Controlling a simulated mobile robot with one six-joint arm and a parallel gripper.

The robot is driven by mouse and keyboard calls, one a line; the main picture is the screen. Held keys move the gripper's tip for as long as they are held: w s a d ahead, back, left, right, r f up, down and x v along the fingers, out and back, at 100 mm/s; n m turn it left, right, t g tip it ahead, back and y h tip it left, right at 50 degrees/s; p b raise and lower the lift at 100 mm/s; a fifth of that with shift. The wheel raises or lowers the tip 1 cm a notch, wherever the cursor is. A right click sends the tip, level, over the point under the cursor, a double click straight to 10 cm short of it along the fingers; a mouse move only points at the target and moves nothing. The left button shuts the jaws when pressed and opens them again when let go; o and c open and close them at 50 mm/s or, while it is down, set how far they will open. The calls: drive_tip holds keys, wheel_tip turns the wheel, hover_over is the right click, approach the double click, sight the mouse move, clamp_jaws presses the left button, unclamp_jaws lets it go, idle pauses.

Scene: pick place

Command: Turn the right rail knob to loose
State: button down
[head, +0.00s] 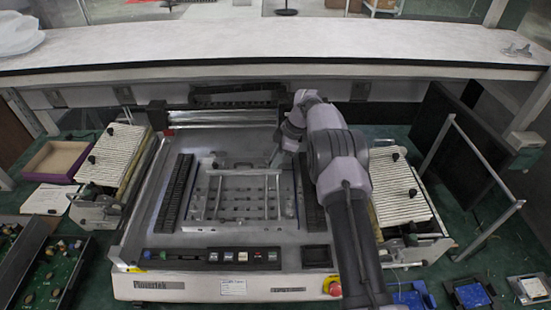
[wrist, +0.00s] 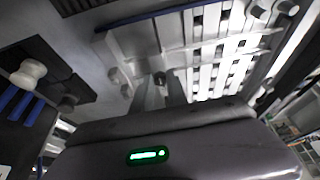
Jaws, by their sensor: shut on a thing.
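The right rail knob is a small dark knob (wrist: 160,78), seen in the wrist view between my fingertips. My gripper (wrist: 163,92) is shut on it, and the fingers hide part of it. In the head view my gripper (head: 274,160) reaches down at the upper right of the board frame (head: 240,172) inside the machine; the knob is too small and covered to make out there. I cannot tell how far the knob is turned.
The machine (head: 190,288) has a row of buttons and a red stop button (head: 332,287) at the front. Ribbed white feeders (head: 112,155) stand at both sides. A white shelf (head: 270,45) spans the back. Other small knobs (wrist: 115,75) sit near my fingers.

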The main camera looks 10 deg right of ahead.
idle(0.4)
drive_tip(key=c, duration=1.3)
unclamp_jaws()
drive_tip(key=p+v, duration=0.4)
drive_tip(key=v, duration=1.3)
drive_tip(key=shift+r, duration=0.25)
